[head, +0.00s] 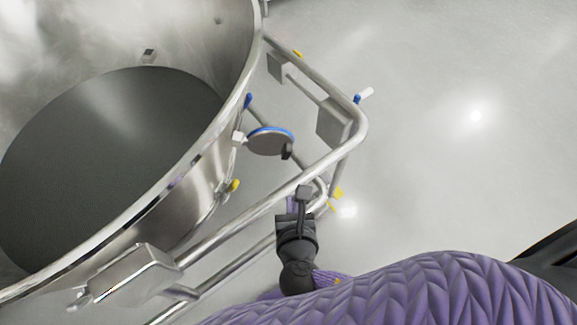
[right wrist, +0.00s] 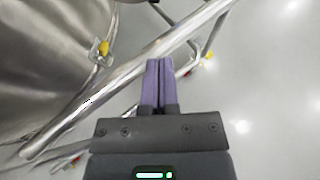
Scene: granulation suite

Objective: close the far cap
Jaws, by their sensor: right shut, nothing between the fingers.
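A round grey cap (head: 270,142) with a blue rim stands out from the outer wall of the steel vessel (head: 205,165) in the head view, swung away from the wall. A dark knob sits at its right edge. I cannot tell whether this is the far cap. My right gripper (head: 292,203) is below the cap in the head view, near the tubular rail and apart from the cap. In the right wrist view its purple fingers (right wrist: 158,66) are together and empty, over the rail. My left gripper is not in view.
A steel rail (head: 255,225) runs around the vessel, between it and open floor. A yellow part (head: 233,185) and a blue part (head: 248,100) sit on the vessel wall. A metal box (head: 135,275) is at lower left. The floor at right is clear.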

